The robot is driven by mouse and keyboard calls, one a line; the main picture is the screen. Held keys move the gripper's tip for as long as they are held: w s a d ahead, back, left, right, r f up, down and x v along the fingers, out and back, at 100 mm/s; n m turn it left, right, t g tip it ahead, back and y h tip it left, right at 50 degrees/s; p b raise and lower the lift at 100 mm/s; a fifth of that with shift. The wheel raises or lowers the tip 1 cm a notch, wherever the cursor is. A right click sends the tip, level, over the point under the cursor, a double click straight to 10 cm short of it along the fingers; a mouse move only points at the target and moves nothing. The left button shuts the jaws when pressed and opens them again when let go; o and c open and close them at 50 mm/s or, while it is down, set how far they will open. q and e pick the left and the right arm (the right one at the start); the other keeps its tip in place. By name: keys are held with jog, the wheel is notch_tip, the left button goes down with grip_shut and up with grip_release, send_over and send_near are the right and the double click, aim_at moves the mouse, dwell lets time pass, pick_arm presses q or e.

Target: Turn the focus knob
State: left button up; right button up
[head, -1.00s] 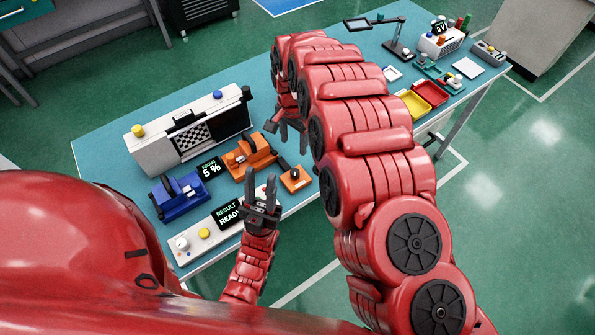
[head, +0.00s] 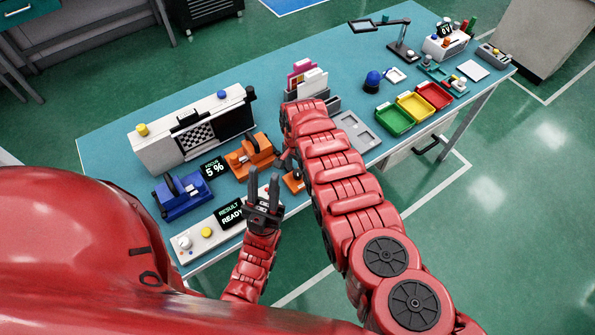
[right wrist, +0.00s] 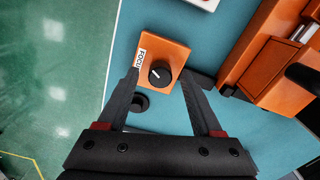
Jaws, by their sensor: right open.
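The focus knob (right wrist: 160,73) is a small black dial with a white pointer line on an orange box (right wrist: 176,52) with a FOCUS label. The box (head: 293,182) is partly covered by my right arm in the head view. My right gripper (right wrist: 160,77) is open, its fingertips to the left and right of the knob in the right wrist view, with no clear contact. In the head view it is mostly hidden. The focus display (head: 214,168) reads 5 %. My left gripper (head: 263,182) is open and empty, over the front edge by the result display (head: 229,213).
An orange fixture (head: 250,155) stands close to the box, a blue one (head: 182,192) farther left. Behind them is a white machine with a checkered screen (head: 191,134). Green, yellow and red trays (head: 433,94) lie right of my right arm.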

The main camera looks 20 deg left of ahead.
jog(key=shift+f, duration=0.3)
jog(key=shift+c, duration=0.2)
grip_shut()
